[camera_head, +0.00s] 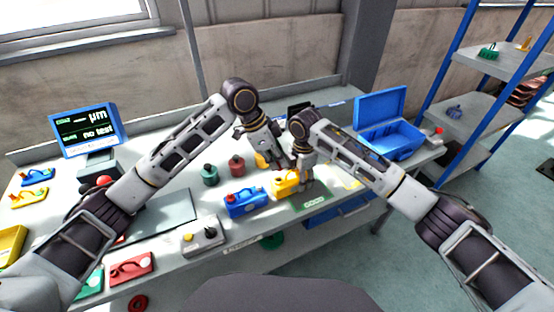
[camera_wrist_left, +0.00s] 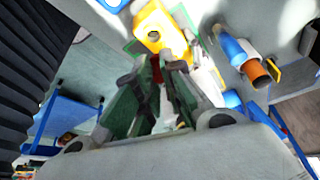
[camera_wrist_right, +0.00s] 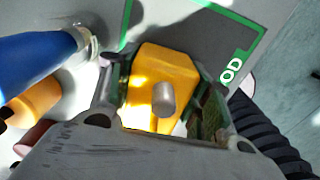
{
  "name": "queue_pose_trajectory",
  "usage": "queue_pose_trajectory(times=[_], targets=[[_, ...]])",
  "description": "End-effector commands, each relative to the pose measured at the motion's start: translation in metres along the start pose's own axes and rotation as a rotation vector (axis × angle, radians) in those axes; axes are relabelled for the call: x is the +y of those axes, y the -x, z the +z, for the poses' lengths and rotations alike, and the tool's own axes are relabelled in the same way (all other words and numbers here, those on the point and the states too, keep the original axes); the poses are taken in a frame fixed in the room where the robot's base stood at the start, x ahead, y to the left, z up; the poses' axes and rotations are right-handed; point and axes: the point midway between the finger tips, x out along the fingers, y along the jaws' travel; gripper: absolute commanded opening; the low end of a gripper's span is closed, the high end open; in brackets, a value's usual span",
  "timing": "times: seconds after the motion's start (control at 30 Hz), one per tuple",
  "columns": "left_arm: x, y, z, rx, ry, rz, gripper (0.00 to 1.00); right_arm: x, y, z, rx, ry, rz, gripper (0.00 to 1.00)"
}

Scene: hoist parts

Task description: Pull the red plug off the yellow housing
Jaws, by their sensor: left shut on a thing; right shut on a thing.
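The yellow housing (camera_head: 285,184) stands on the bench beside the green mat. In the right wrist view the housing (camera_wrist_right: 180,65) lies between the fingers of my right gripper (camera_wrist_right: 160,82), which is shut on it; a grey round stud shows on it. My left gripper (camera_head: 291,164) reaches down over the housing from behind. In the left wrist view its fingertips (camera_wrist_left: 156,78) are shut on the small dark red plug (camera_wrist_left: 156,66), at the edge of the yellow housing (camera_wrist_left: 150,14). I cannot tell whether plug and housing still touch. The plug is hidden in the head view.
A blue housing (camera_head: 243,205) stands just left of the yellow one, and a grey one (camera_head: 201,236) nearer. Red (camera_head: 237,166) and green (camera_head: 210,175) round parts stand behind. An open blue case (camera_head: 398,146) is farther right.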

Motion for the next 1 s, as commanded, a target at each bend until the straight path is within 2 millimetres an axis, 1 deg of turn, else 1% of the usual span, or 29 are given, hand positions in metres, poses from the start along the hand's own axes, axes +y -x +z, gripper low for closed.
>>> queue_pose_trajectory(times=[0.1,0.13,0.3,0.57,0.73,0.87,1.0], targets=[[0.000,0.000,0.000,0.000,0.000,0.000,0.00,0.001,0.001,0.000,0.001,0.001,0.002,0.00],[0.000,0.000,0.000,0.000,0.000,0.000,0.00,0.001,0.001,0.000,0.001,0.001,0.002,0.53],[0.000,0.000,0.000,0.000,0.000,0.000,0.00,0.000,0.001,0.000,0.001,0.001,0.001,0.75],[0.000,0.000,0.000,0.000,0.000,0.000,0.00,0.000,-0.001,0.000,0.000,0.000,-0.002,0.75],[0.000,0.000,0.000,0.000,0.000,0.000,0.00,0.000,0.002,0.000,0.000,0.000,-0.001,0.75],[0.000,0.000,0.000,0.000,0.000,0.000,0.00,0.000,0.009,0.000,0.001,0.001,0.000,0.75],[0.000,0.000,0.000,0.000,0.000,0.000,0.00,0.001,0.022,0.000,0.001,0.000,0.001,0.75]])
